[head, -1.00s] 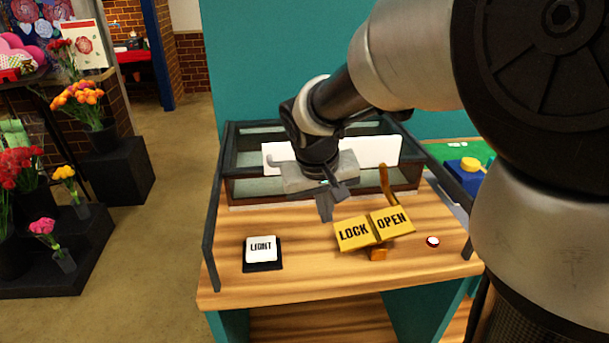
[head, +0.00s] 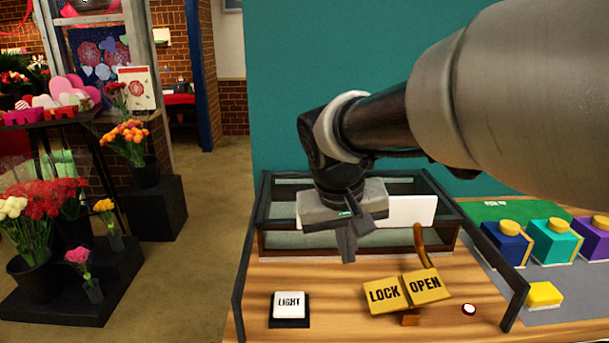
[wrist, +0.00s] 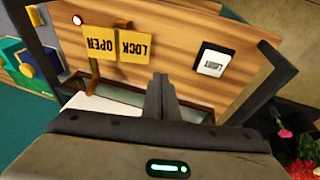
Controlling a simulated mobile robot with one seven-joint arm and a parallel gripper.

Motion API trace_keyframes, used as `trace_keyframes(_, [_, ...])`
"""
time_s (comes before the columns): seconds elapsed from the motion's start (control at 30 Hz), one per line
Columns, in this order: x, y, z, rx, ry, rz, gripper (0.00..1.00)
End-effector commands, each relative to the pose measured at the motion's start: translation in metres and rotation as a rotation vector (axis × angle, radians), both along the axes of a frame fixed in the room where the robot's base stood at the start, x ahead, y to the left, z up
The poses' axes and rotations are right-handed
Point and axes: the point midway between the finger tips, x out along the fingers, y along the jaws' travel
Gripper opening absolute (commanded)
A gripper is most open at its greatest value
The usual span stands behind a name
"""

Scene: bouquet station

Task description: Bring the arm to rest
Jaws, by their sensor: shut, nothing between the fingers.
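My gripper (head: 347,246) hangs above the wooden counter, in front of the glass-sided case at its back, with its fingers pointing down. The fingers are together and hold nothing; they also show shut in the wrist view (wrist: 161,98). To the right of the fingers stands a lever with yellow LOCK (head: 384,294) and OPEN (head: 426,286) plates. In the head view the gripper is apart from the plates. My arm reaches in from the right and covers part of the teal wall.
A white LIGHT button (head: 289,305) sits at the counter's front left, a small red-and-white button (head: 468,309) at the right. Dark rails edge the counter. Blue (head: 507,243) and teal (head: 553,241) boxes with yellow knobs stand right. Flower pots fill the left; the floor between is clear.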

Motion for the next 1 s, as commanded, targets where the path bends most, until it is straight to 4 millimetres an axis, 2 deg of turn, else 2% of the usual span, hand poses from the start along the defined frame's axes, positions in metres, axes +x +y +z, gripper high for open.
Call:
trace_keyframes(0.13, [-0.039,-0.022,0.015,0.024,-0.044,-0.011,0.0])
trace_keyframes(0.3, [-0.088,-0.041,0.02,0.078,-0.102,-0.016,0.0])
trace_keyframes(0.5, [-0.128,-0.051,0.015,0.141,-0.159,-0.014,0.0])
trace_keyframes(0.67, [-0.153,-0.053,0.007,0.19,-0.205,-0.006,0.0])
trace_keyframes(0.7, [-0.15,-0.053,0.029,0.186,-0.2,-0.004,0.0])
trace_keyframes(1.0, [-0.149,-0.053,0.096,0.185,-0.196,-0.004,0.0])
